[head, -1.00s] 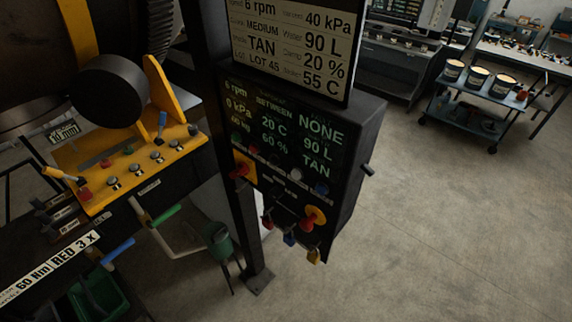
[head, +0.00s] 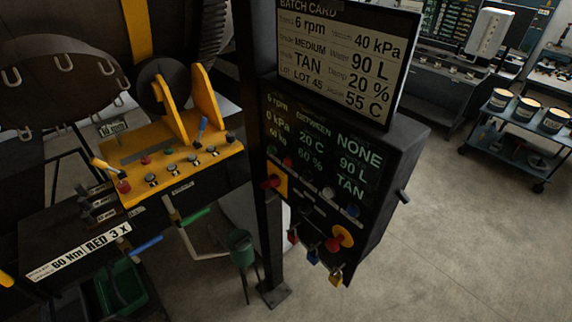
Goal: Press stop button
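A dark control box (head: 385,165) hangs on a post in the middle of the head view. Its screen reads NONE, 90 L and TAN. Below the screen is a slanted row of small buttons, including a green one (head: 272,150), a red one (head: 288,162), a pale one (head: 328,193) and a blue one (head: 352,210). A red knob (head: 272,182) sits on a yellow plate at the left, and a red rotary handle (head: 334,244) on a yellow disc at the lower right. The labels are too small to read, so I cannot tell which is stop. Neither gripper shows.
A batch card (head: 345,50) stands above the box. A yellow console (head: 190,165) with levers and knobs is to the left. Padlocks, including a yellow one (head: 336,279), hang under the box. A cart (head: 515,130) with tins is at the right. The floor (head: 470,240) before it is clear.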

